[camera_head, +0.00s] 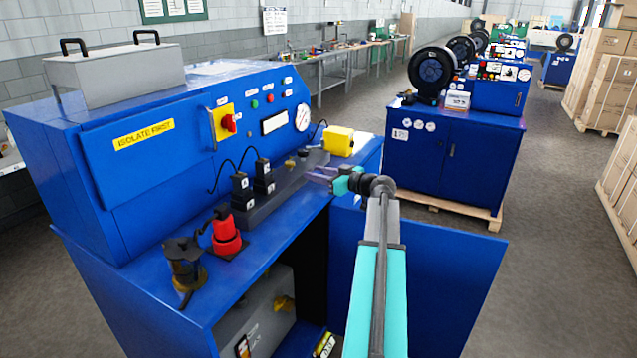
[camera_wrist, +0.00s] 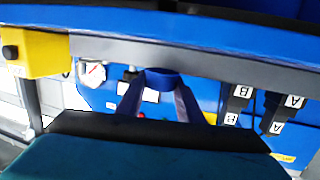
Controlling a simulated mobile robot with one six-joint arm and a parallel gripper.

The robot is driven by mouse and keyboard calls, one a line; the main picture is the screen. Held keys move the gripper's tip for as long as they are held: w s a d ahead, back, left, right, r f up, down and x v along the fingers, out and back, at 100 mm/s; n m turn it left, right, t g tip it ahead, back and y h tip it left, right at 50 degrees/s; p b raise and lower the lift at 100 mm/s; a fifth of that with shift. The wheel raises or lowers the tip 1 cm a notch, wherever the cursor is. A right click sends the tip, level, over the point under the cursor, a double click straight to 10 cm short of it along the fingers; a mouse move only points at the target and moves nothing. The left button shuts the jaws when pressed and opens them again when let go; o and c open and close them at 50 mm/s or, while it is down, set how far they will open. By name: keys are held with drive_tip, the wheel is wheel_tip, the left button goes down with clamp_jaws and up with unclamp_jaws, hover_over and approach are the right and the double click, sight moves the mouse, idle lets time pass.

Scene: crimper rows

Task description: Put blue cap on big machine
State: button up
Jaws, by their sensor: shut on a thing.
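The big machine (camera_head: 150,172) is the large blue one filling the left of the head view, with an "ISOLATE FIRST" label and a control panel. It also shows upside down in the wrist view (camera_wrist: 230,65). My gripper (camera_head: 318,175) is over the machine's front ledge, near the right end of the grey rail. In the wrist view my gripper (camera_wrist: 160,90) is shut on the round blue cap (camera_wrist: 162,80), which sits between the fingertips. The cap is too small to make out in the head view. I cannot tell whether it touches the machine.
A yellow box (camera_head: 338,141) stands just behind my gripper. Black plugs marked A and B (camera_head: 243,188), a red fitting (camera_head: 226,232) and a dark fitting (camera_head: 185,262) stand along the ledge. An open blue door (camera_head: 450,275) juts out below. A smaller machine (camera_head: 455,150) stands behind.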

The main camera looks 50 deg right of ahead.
sight(317, 189)
drive_tip(key=shift+f+p, duration=0.35)
drive_tip(key=shift+f, duration=1.3)
drive_tip(key=o, duration=1)
drive_tip(key=shift+f, duration=0.1)
drive_tip(key=s+r+b, duration=0.2)
drive_tip(key=s, duration=0.9)
drive_tip(key=shift+s+d+b, duration=0.35)
drive_tip(key=shift+s+d, duration=0.05)
drive_tip(key=shift+d, duration=0.05)
